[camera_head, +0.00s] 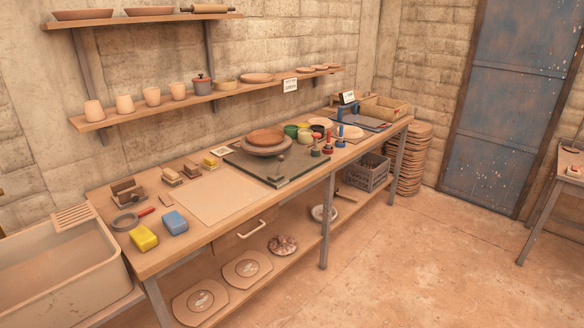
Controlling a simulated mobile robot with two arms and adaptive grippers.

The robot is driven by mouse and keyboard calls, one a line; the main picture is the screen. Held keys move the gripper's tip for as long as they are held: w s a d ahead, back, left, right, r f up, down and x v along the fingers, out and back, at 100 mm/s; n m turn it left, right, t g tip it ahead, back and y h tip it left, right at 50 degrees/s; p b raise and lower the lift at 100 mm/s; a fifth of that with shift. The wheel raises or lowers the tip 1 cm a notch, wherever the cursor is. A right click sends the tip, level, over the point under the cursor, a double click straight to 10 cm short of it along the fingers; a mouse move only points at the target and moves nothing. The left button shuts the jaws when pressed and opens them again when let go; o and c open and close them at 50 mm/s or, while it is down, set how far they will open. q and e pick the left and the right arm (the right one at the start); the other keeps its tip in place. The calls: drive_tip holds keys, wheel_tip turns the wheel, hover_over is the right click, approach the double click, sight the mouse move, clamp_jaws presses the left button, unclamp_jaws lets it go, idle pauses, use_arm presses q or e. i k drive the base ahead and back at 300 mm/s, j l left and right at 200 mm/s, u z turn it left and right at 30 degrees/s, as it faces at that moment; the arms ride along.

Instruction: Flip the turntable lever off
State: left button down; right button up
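The turntable (245,152) is a round disc with a brown dish (265,136) on it. It sits on a dark flat board (289,168) on the workbench. A small knob-like part (281,157) shows at the turntable's front right edge; it is too small to tell whether it is the lever or which way it is set. No other lever can be made out with certainty. Neither of my grippers is in view.
A sink (60,262) stands left of the workbench (140,262). Yellow (143,238) and blue (174,223) blocks lie on its left end. Small bottles (328,144) stand right of the turntable. Shelves (225,92) hang above. The floor (425,255) in front is clear.

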sight(281, 158)
drive_tip(key=i+l+u, duration=0.1)
drive_tip(key=i+l, duration=0.55)
drive_tip(key=i+l+u, duration=0.15)
drive_tip(key=i+l, duration=0.6)
drive_tip(key=i+l+u, duration=0.1)
drive_tip(key=i+l, duration=0.55)
drive_tip(key=l, duration=0.15)
